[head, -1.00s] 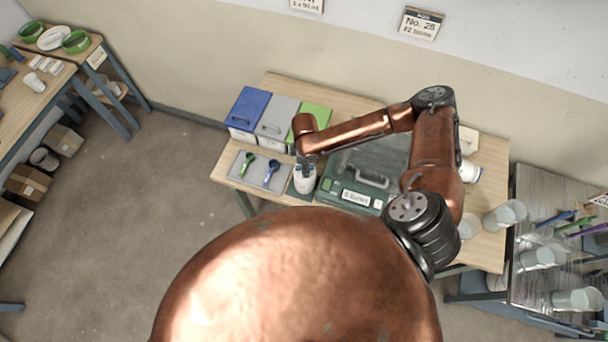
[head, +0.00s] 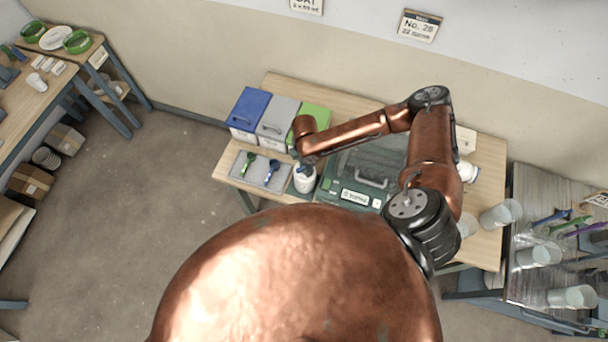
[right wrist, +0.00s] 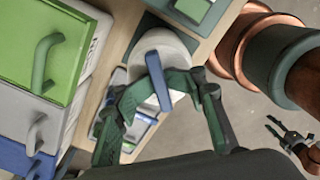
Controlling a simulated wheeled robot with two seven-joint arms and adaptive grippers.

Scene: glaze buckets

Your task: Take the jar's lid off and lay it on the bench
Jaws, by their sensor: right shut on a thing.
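The white jar (head: 304,182) stands upright on a dark mat at the bench's front edge, left of the green case. In the right wrist view its round white lid (right wrist: 180,47) has a blue bar handle (right wrist: 158,82). My right gripper (right wrist: 160,88) has its green fingers on both sides of this handle and is shut on it. I cannot tell whether the lid is seated or slightly raised. In the head view my right wrist hides most of that gripper. My left gripper (right wrist: 274,127) shows small at the right wrist view's edge, apart from the jar, with its fingers spread.
A tray (head: 244,173) with a green and a blue scoop lies left of the jar. Blue, grey and green-lidded bins (head: 249,110) stand behind. The dark green case (head: 352,165) is close on the right. Clear cups (head: 501,214) stand farther right.

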